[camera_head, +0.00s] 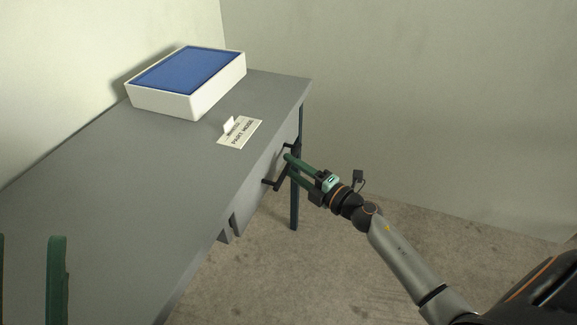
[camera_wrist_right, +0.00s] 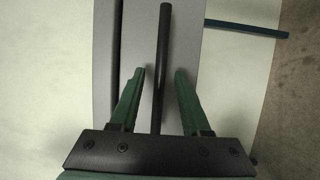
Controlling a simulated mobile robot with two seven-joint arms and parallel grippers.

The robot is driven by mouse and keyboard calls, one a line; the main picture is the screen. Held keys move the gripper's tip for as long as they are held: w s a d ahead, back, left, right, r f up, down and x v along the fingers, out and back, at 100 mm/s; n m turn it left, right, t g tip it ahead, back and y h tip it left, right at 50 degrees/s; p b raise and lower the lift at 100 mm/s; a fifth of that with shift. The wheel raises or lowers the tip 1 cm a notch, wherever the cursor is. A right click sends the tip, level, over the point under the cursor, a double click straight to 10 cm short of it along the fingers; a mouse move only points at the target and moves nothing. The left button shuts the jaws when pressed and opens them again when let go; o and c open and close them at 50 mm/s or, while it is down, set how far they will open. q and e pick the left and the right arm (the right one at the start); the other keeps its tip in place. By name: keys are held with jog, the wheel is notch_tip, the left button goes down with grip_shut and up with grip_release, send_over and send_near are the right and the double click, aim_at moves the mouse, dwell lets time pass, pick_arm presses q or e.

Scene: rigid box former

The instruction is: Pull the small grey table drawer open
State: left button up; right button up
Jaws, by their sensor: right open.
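The small grey drawer (camera_head: 262,180) sits under the right side of the grey table, its front looking about flush. Its black bar handle (camera_head: 268,182) sticks out from the front; the bar also shows in the right wrist view (camera_wrist_right: 164,40). My right gripper (camera_head: 289,164) is open at the handle. In the right wrist view, its green fingers (camera_wrist_right: 159,75) stand on either side of the bar, with a gap on both sides. My left gripper (camera_head: 29,242) shows only its green fingers at the lower left edge, spread apart and empty over the table.
The grey table top (camera_head: 120,190) carries a white box (camera_head: 205,95) with a blue inside or top and a white printed sign (camera_head: 240,132). A dark table leg (camera_head: 295,205) stands just beyond the right gripper. The floor to the right is clear up to the wall.

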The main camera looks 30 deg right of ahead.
jog(key=shift+x, duration=0.85)
grip_shut()
dwell(0.9)
